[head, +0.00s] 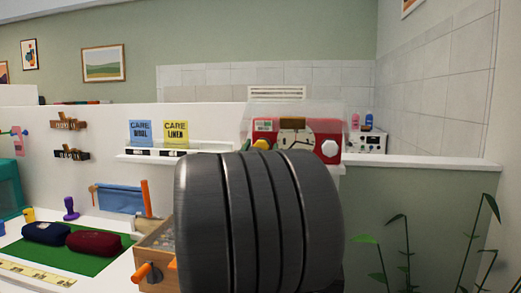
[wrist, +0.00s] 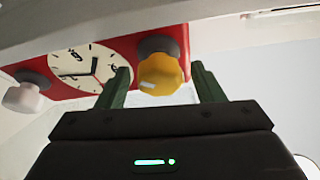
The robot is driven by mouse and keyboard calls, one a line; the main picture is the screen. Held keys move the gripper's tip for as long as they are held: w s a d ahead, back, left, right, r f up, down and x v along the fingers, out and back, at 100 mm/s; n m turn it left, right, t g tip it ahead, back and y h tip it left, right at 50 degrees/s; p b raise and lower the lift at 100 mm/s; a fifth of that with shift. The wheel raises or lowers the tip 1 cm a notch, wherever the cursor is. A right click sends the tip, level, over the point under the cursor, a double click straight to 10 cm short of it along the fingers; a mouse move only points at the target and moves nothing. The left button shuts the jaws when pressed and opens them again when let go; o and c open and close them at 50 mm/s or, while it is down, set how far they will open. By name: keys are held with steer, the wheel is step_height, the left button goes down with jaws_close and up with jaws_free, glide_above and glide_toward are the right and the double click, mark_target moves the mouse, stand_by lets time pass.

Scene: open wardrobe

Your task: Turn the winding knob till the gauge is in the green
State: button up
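A red unit (head: 318,130) with a round white dial (head: 296,141) stands on the ledge. A yellow knob (head: 262,144) is at its left and a white knob (head: 329,149) at its right in the head view. In the wrist view the picture is turned over: the yellow knob (wrist: 160,74), with a pale mark, lies right of the dial (wrist: 78,66). My gripper (wrist: 161,72) is open, its green fingers on either side of the yellow knob with small gaps visible. I cannot make out a green zone on the dial.
A clear cover stands around the red unit. A white device (head: 368,141) stands right of it. Blue and yellow care boxes (head: 175,132) stand on a shelf at left. A plant (head: 405,240) is at right.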

steer(key=shift+s, duration=0.1)
steer(key=v, duration=1.3)
steer(key=shift+s+f, duration=0.2)
steer(key=shift+s, duration=0.05)
steer(key=shift+a, duration=0.1)
